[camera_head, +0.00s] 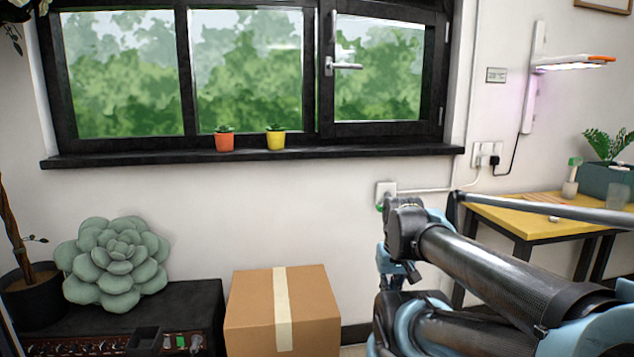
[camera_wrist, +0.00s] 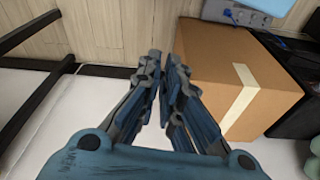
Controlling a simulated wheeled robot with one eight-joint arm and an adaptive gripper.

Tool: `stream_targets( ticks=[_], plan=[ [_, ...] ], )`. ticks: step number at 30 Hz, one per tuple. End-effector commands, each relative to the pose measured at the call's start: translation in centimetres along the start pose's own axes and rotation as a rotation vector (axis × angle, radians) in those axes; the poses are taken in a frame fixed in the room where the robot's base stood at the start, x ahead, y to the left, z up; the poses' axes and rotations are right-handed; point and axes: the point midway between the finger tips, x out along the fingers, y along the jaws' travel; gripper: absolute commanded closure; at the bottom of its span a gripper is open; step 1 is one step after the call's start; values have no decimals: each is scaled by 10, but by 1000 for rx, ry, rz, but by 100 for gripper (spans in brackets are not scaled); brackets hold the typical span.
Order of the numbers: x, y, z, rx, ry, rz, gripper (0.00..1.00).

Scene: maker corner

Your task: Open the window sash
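The sash does not show in the wrist view.
A red pot (camera_head: 224,142) and a yellow pot (camera_head: 276,141) stand on the sill (camera_head: 380,150), left of the sash. A cardboard box (camera_head: 255,318) stands below the window. A yellow table (camera_head: 500,214) is at right. Wall beneath the sill is mostly clear.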

Motion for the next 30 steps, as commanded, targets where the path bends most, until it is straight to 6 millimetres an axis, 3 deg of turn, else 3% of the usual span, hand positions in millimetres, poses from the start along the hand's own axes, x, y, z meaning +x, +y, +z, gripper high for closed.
stream_targets(
  ticks=[7,11,16,20,26,30],
  plan=[
    [-9,4,-8,-20,5,23,100],
    [-47,19,-46,-90,32,114,100],
    [-131,38,-132,-247,106,311,100],
    [-204,39,-203,-375,182,461,100],
    [-322,15,-309,-575,322,683,100],
    [-408,-21,-377,-715,436,832,100]
  ],
)
